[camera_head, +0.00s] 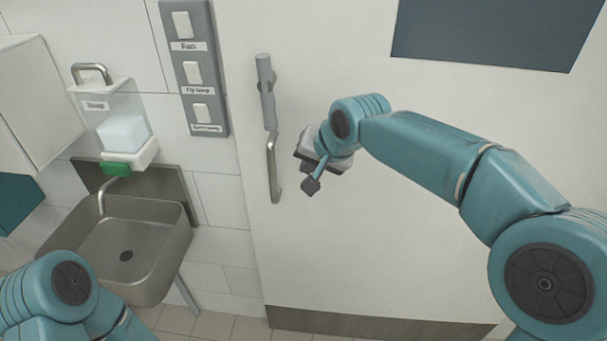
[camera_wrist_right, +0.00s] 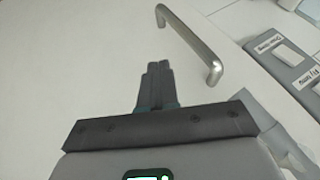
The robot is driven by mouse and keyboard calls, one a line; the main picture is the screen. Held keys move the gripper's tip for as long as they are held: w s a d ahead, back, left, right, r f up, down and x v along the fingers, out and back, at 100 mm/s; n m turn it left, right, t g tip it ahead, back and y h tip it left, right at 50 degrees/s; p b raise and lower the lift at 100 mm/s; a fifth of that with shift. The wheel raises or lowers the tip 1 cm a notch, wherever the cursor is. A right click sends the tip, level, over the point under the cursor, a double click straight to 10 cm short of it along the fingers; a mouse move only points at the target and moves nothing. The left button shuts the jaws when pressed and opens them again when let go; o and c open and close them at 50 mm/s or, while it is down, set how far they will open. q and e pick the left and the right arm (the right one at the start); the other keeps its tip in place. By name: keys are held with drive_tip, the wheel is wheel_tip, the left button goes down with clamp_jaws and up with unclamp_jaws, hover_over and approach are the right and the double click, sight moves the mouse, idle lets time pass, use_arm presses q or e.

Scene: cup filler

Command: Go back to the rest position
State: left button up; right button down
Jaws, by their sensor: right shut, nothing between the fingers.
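My right gripper (camera_head: 311,186) is shut and empty in front of a pale door (camera_head: 370,230). In the right wrist view the gripper (camera_wrist_right: 159,66) shows its two dark fingers pressed together, with nothing between them. A metal door handle (camera_head: 272,168) stands just left of the gripper in the head view. The handle (camera_wrist_right: 190,42) also shows in the right wrist view, apart from the fingers. My left arm shows at the lower left of the head view, but its gripper is out of view.
A steel sink (camera_head: 125,240) is on the wall at the left, under a soap dispenser (camera_head: 120,135) with a green button. A grey panel (camera_head: 196,75) with several labelled switches is left of the door. A grey cylindrical fitting (camera_head: 266,92) sits above the handle.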

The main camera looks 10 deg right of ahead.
drive_tip(key=s+d+f+n+g, duration=0.15)
drive_tip(key=s+f, duration=0.35)
drive_tip(key=f, duration=0.9)
drive_tip(key=s+d+f+g, duration=0.15)
drive_tip(key=s+f, duration=0.35)
drive_tip(key=f, duration=0.9)
drive_tip(key=s+d+f+g, duration=0.1)
drive_tip(key=s+f, duration=0.5)
drive_tip(key=s, duration=0.5)
drive_tip(key=s+f+g, duration=0.2)
drive_tip(key=s+f, duration=0.5)
drive_tip(key=s, duration=0.4)
drive_tip(key=shift+d+f+y, duration=0.25)
drive_tip(key=shift+d+y, duration=0.05)
drive_tip(key=shift+d, duration=0.05)
drive_tip(key=shift+w, duration=0.1)
